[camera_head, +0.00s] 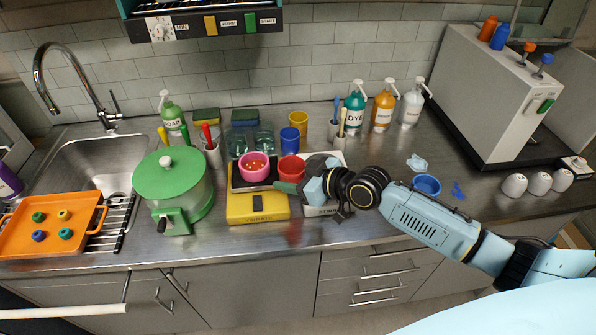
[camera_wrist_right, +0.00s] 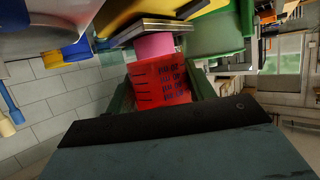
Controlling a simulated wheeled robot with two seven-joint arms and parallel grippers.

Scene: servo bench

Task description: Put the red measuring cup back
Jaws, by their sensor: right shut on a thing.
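The red measuring cup (camera_head: 291,168) is near the middle of the counter, just right of the pink bowl (camera_head: 254,164), which has orange contents. My right gripper (camera_head: 296,184) is shut on the cup. In the right wrist view the red cup (camera_wrist_right: 160,83) fills the space between the green fingers, with dark printed marks on its side. The pink bowl (camera_wrist_right: 153,45) shows just beyond it. Whether the cup touches the surface below cannot be told. My left gripper is not in view.
The bowl is on a yellow device (camera_head: 257,207); a pale device (camera_head: 322,209) lies partly under my right gripper. A green pot (camera_head: 172,190) stands left. Blue and yellow cups (camera_head: 290,140) stand behind.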

